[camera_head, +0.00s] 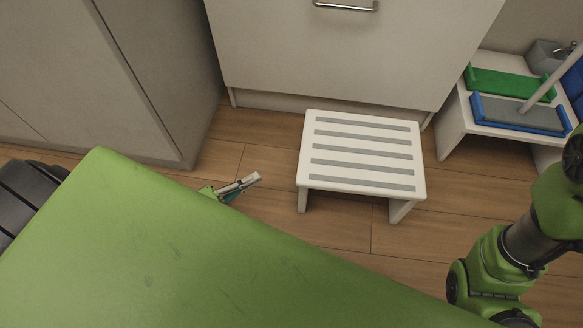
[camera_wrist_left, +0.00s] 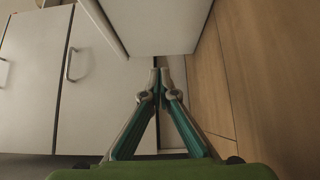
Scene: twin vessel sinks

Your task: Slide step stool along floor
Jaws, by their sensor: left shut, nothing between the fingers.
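The white step stool (camera_head: 361,155) with grey tread strips stands upright on the floor in front of the white cabinet. My left gripper (camera_head: 256,178) is low to the left of the stool, pointing toward its left side with a gap between them. Its fingers are shut and empty. In the left wrist view the shut fingertips (camera_wrist_left: 160,72) lie just below the stool's white side panel (camera_wrist_left: 165,28) in the picture. My right arm shows at the right edge, but its gripper is out of view.
The white cabinet (camera_head: 350,50) with a metal handle (camera_head: 346,6) is behind the stool. A grey cabinet (camera_head: 150,90) stands at left. A low white shelf (camera_head: 452,128) with green and blue trays is at right. Wooden floor (camera_head: 340,228) is bare in front of the stool.

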